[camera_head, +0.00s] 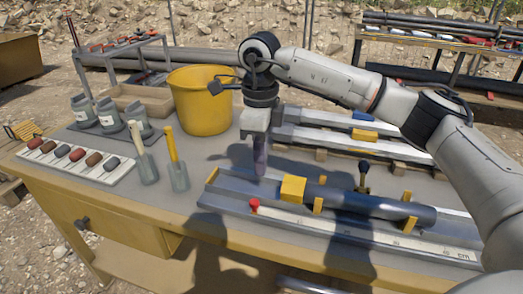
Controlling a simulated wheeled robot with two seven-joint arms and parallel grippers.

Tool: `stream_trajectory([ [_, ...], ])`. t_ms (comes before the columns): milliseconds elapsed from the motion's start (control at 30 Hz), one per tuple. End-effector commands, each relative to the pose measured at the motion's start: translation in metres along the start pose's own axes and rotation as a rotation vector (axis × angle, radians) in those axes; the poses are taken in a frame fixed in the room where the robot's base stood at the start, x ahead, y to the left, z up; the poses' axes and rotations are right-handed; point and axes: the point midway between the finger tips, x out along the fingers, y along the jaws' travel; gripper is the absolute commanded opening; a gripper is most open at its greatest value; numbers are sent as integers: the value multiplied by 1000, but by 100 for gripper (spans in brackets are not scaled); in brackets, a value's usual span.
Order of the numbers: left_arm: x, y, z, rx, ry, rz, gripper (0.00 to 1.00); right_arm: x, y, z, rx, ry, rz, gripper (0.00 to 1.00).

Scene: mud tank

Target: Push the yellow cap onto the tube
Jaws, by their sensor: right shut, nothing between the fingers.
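A yellow cap (291,188) sits at the left end of a dark tube (365,204). The tube lies in a long grey trough (232,190) on the workbench, between small yellow upright pieces. I cannot tell how far the cap is on the tube. My right gripper (259,173) points down at the trough's left part, left of the cap and apart from it. Its fingers are shut and empty. My left gripper is not in view.
A yellow bucket (200,105) stands behind my right gripper. Two scoop-like tools (178,175), a white tray of samples (90,160) and grey containers (108,115) are at left. A ruler (380,238) with a red knob (254,204) runs along the front. More troughs (320,138) lie behind.

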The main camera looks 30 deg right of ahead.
Motion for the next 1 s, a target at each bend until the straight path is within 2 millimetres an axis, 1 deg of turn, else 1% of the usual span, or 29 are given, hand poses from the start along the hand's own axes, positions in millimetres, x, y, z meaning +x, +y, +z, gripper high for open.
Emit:
stream_trajectory([
  [33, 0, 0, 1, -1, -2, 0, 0, 13, 0, -1, 0, 5, 2, 0],
  [200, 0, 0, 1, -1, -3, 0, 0, 47, 1, 0, -1, 2, 2, 0],
  [300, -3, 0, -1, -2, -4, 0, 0, 44, -1, -18, 2, 0, 0, 0],
  [400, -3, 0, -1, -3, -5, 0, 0, 44, 0, -30, 1, -1, -1, 0],
  [500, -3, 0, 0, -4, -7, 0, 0, 45, 0, -36, 0, -2, 0, 0],
  [900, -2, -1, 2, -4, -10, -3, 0, 45, 1, -40, -1, -2, 1, 0],
  [1000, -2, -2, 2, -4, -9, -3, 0, 46, 0, -46, 1, -1, 2, 0],
])
